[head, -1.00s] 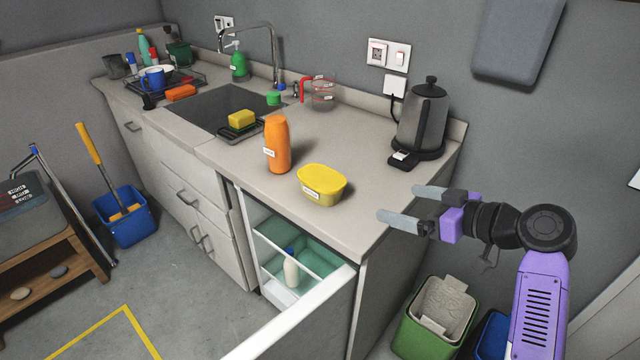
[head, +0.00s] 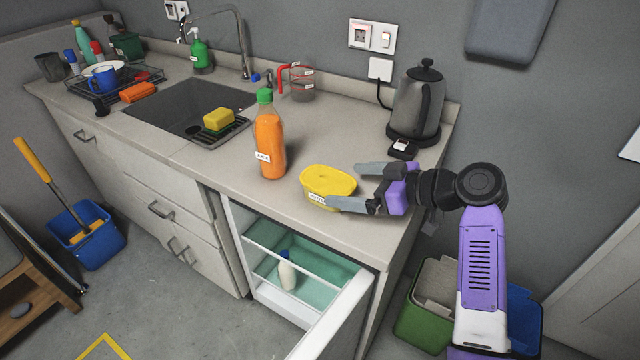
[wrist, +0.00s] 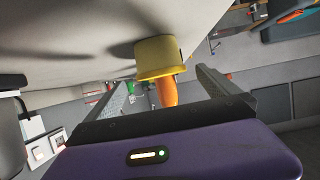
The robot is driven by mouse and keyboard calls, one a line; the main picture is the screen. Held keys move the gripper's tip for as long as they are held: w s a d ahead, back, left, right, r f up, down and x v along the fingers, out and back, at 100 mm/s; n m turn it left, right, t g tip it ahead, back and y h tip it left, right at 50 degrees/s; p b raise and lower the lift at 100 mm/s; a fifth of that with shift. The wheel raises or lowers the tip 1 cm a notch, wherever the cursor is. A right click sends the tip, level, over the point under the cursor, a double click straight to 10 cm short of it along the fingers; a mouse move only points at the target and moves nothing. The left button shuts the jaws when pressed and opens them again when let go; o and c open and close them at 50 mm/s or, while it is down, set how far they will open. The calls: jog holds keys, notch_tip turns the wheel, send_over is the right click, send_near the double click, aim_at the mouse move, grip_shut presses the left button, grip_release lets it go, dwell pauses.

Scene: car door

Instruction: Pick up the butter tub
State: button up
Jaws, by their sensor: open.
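The yellow butter tub (head: 326,181) stands upright on the grey counter near its front edge, with a small label on its side. My gripper (head: 348,185) is open at its right, fingers pointing left toward it. The nearer finger's tip overlaps the tub's right front side in the head view; I cannot tell whether it touches. In the wrist view the butter tub (wrist: 160,57) shows ahead, roughly between the two finger lines, with nothing held.
An orange juice bottle (head: 269,140) with a green cap stands just left of the tub. A dark kettle (head: 417,103) stands behind my gripper. The sink (head: 170,105) lies to the left. An open fridge door (head: 340,315) juts out below the counter front.

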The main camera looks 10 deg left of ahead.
aim_at(338, 183)
jog(key=x, duration=0.6)
jog(key=shift+a+f+p, duration=0.15)
jog(key=shift+a+p, duration=0.1)
jog(key=shift+p, duration=0.15)
jog(key=c, duration=1.6)
jog(key=shift+c, duration=0.5)
